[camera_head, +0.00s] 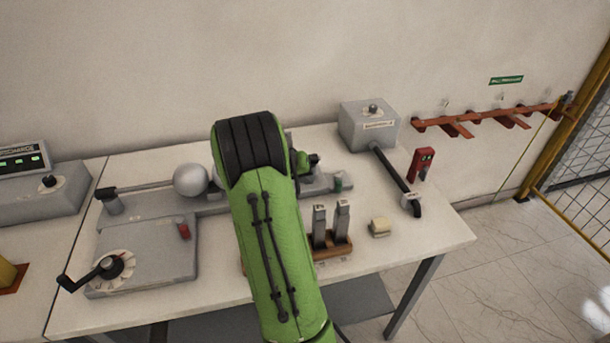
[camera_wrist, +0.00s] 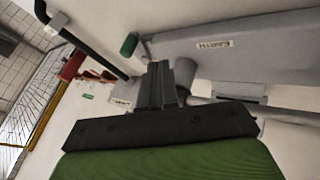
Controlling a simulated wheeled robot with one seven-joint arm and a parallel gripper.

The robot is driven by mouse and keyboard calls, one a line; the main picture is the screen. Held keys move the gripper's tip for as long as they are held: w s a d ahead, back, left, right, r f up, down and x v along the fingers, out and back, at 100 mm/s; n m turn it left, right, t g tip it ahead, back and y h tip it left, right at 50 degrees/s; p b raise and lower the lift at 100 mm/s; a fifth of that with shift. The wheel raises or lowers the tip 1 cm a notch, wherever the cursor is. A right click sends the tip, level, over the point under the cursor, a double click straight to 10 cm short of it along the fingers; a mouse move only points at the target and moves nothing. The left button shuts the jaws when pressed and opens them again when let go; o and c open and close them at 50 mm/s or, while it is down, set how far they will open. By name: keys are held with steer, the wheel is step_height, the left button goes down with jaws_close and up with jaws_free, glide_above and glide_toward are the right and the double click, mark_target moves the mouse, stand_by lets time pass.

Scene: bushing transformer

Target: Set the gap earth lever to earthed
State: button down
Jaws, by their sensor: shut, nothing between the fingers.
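The gap earth lever, a small lever with a green knob (camera_wrist: 129,44), shows in the wrist view beside a grey base (camera_wrist: 245,40) with a label that seems to read EARTH, seen upside down. In the head view the green knob (camera_head: 338,184) stands at the right end of the long grey base (camera_head: 215,207). My gripper (camera_wrist: 160,70) is shut and empty. In the wrist view its fingertips are close to the lever's stem; I cannot tell whether they touch. In the head view my green arm hides the gripper and part of the base.
A grey sphere (camera_head: 190,180) and a crank dial (camera_head: 108,270) are left of my arm. A grey box (camera_head: 369,124) with a black rod (camera_head: 395,176) stands at the back right. Two upright grey pieces (camera_head: 331,223), a cream block (camera_head: 379,227) and a red device (camera_head: 422,164) are also on the right.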

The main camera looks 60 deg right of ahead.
mark_target(340, 186)
steer(key=x, duration=0.4)
steer(key=shift+s+f, duration=0.1)
steer(key=s+d, duration=0.2)
steer(key=shift+s+d+f, duration=0.3)
steer(key=shift+s, duration=0.05)
steer(key=shift+s+d, duration=0.15)
steer(key=shift+s, duration=0.2)
steer(key=s+b, duration=0.1)
steer(key=s+n+b, duration=0.1)
steer(key=shift+s+d+f+t+b, duration=0.15)
steer(key=shift+d+f+t+b, duration=0.05)
steer(key=shift+t+b, duration=0.2)
steer(key=shift+s+d, duration=0.1)
steer(key=shift+s, duration=0.25)
steer(key=shift+d+r, duration=0.1)
steer(key=shift+r, duration=0.05)
